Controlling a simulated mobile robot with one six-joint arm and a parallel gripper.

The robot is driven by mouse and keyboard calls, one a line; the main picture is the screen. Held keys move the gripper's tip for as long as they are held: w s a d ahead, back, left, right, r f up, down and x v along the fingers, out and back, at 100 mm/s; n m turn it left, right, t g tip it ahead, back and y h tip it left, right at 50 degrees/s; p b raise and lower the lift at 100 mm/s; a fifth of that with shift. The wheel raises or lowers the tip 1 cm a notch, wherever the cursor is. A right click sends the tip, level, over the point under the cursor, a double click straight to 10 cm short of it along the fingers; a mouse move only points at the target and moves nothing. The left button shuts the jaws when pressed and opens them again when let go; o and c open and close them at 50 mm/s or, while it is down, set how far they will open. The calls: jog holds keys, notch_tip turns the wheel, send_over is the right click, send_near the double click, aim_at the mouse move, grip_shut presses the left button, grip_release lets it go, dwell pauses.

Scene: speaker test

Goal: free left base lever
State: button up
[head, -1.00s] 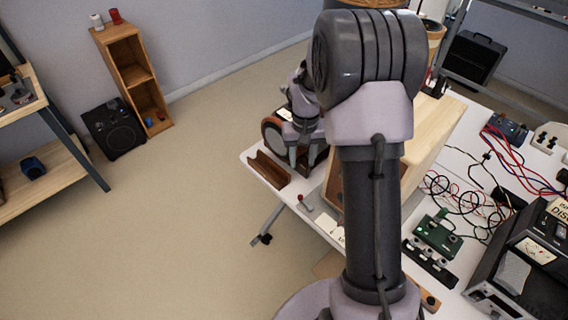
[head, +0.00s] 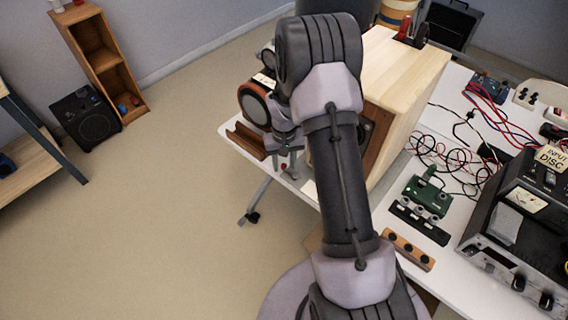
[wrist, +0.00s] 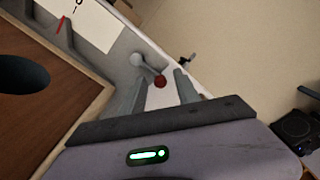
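A small grey lever (wrist: 146,66) with a red ball knob (wrist: 160,81) sits on the white bench beside the base of the wooden speaker cabinet (wrist: 45,125). In the head view the red knob (head: 284,167) shows small under my gripper, and the cabinet (head: 400,65) stands right of it. In the wrist view my gripper (wrist: 161,76) is open, with one finger on each side of the knob. Neither finger visibly touches it. I cannot tell whether the knob is fully between the fingers or a little beyond them. My arm hides part of the cabinet's front.
A brown open trough (head: 248,140) lies at the bench's left edge. A white card (wrist: 88,20) lies by the cabinet. Right of the cabinet are a green circuit board (head: 427,195), loose cables and a metered amplifier (head: 520,220).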

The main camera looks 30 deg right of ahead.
grip_shut()
jog(key=shift+a+n, duration=0.1)
jog(key=shift+n, duration=0.2)
jog(key=n, duration=0.1)
jog(key=a+n+p, duration=0.1)
jog(key=shift+s+r+n, duration=0.1)
jog(key=shift+s+n, duration=0.2)
jog(key=n, duration=0.1)
jog(key=s+a+n+p, duration=0.1)
jog(key=n, duration=0.1)
jog(key=shift+n+p, duration=0.3)
jog(key=shift+s+a+n+p, duration=0.1)
jog(key=shift+s+n+p, duration=0.3)
jog(key=shift+n, duration=0.75)
jog(key=shift+s+a+n+p, duration=0.2)
jog(key=shift+s+n, duration=0.25)
jog(key=shift+n, duration=0.75)
jog(key=shift+s+a+n+p, duration=0.1)
jog(key=shift+s+n+p, duration=0.35)
jog(key=shift+n, duration=0.7)
